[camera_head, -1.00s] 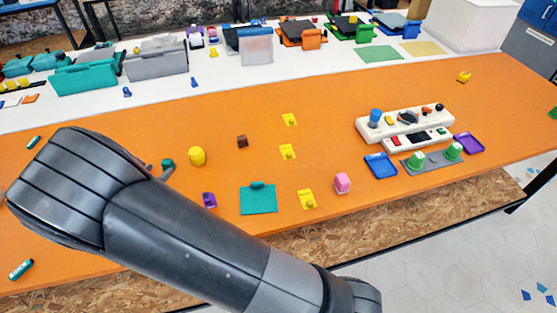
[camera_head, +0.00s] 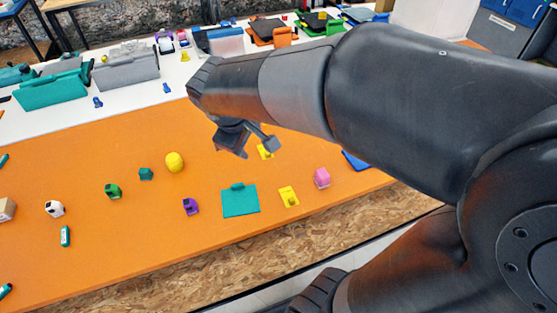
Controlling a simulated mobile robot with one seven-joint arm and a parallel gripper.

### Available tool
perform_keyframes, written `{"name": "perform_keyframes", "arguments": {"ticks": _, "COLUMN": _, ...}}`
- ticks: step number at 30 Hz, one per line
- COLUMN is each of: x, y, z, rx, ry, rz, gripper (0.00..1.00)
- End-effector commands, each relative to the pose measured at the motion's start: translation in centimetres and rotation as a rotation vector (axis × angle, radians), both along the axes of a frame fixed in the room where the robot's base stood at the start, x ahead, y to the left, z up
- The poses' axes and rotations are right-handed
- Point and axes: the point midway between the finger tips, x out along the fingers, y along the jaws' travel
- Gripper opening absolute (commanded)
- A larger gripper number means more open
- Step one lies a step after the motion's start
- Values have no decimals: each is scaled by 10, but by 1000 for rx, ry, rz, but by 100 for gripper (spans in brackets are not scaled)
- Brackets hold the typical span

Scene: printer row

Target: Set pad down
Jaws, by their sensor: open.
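A flat teal pad (camera_head: 240,202) with a raised tab on its back edge lies on the orange mat. I cannot tell whether this is the pad the task names. My gripper (camera_head: 248,141) is over the mat, beyond the pad in the picture, and apart from it. Its fingers are spread, and I see nothing held between them. A yellow piece (camera_head: 265,152) shows just beside the right finger, partly hidden by it. My arm comes in from the right and hides much of the right side of the table.
A blue tray (camera_head: 356,161) is partly hidden.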

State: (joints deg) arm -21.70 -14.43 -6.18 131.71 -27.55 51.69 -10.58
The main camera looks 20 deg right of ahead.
Motion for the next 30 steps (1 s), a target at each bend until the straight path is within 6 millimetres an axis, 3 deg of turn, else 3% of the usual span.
{"name": "perform_keyframes", "arguments": {"ticks": 6, "x": -59, "y": -22, "z": 25, "rx": 244, "ry": -108, "rz": -282, "gripper": 52}}
{"name": "perform_keyframes", "arguments": {"ticks": 13, "x": -106, "y": -25, "z": 37, "rx": 451, "ry": -210, "rz": -509, "gripper": 52}}
{"name": "perform_keyframes", "arguments": {"ticks": 19, "x": -122, "y": -23, "z": 40, "rx": 532, "ry": -252, "rz": -592, "gripper": 52}}
{"name": "perform_keyframes", "arguments": {"ticks": 30, "x": -123, "y": -22, "z": 40, "rx": 539, "ry": -254, "rz": -600, "gripper": 52}}
